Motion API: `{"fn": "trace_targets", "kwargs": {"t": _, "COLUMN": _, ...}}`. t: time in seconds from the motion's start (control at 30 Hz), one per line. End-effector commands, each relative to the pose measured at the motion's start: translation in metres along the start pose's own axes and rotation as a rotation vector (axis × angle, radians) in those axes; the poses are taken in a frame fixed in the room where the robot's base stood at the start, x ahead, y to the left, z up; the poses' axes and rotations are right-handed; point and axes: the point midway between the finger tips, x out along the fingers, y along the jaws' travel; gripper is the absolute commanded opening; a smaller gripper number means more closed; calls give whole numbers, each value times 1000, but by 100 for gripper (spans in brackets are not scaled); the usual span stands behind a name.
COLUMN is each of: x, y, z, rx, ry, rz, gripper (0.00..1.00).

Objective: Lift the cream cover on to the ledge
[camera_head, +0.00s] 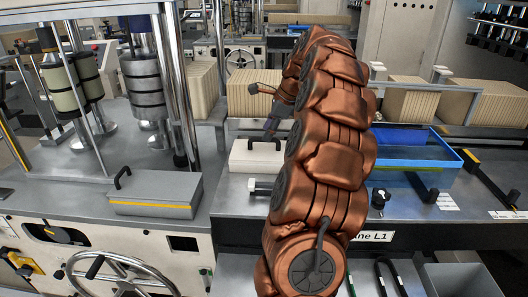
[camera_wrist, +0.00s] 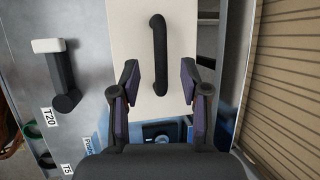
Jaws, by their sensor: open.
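The cream cover (camera_head: 248,158) sits on the machine bench in the middle of the head view, partly hidden by my arm. The wrist view shows its pale flat top (camera_wrist: 193,20) with a black bar handle (camera_wrist: 158,50) running up the picture. My gripper (camera_wrist: 159,68) is open and empty. Its two fingers are on either side of the near end of the handle in the wrist view, with gaps on both sides. In the head view my gripper (camera_head: 267,112) is above the cover. I cannot tell for sure which surface is the ledge.
A grey cover (camera_head: 155,193) with a yellow stripe and black handle lies on the bench at left. A blue open tray (camera_head: 410,150) stands right of my arm. Stacked tan sheets (camera_head: 250,98) stand behind. A white-tipped black lever (camera_wrist: 60,75) is left of the cover.

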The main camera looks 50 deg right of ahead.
Motion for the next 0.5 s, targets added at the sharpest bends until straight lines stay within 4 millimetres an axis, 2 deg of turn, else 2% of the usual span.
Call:
{"fn": "trace_targets", "kwargs": {"t": 0.17, "x": 11, "y": 1, "z": 1, "rx": 0, "ry": 0, "rz": 6, "gripper": 45}}
{"fn": "trace_targets", "kwargs": {"t": 0.5, "x": 47, "y": 0, "z": 1, "rx": -1, "ry": 0, "rz": 1, "gripper": 45}}
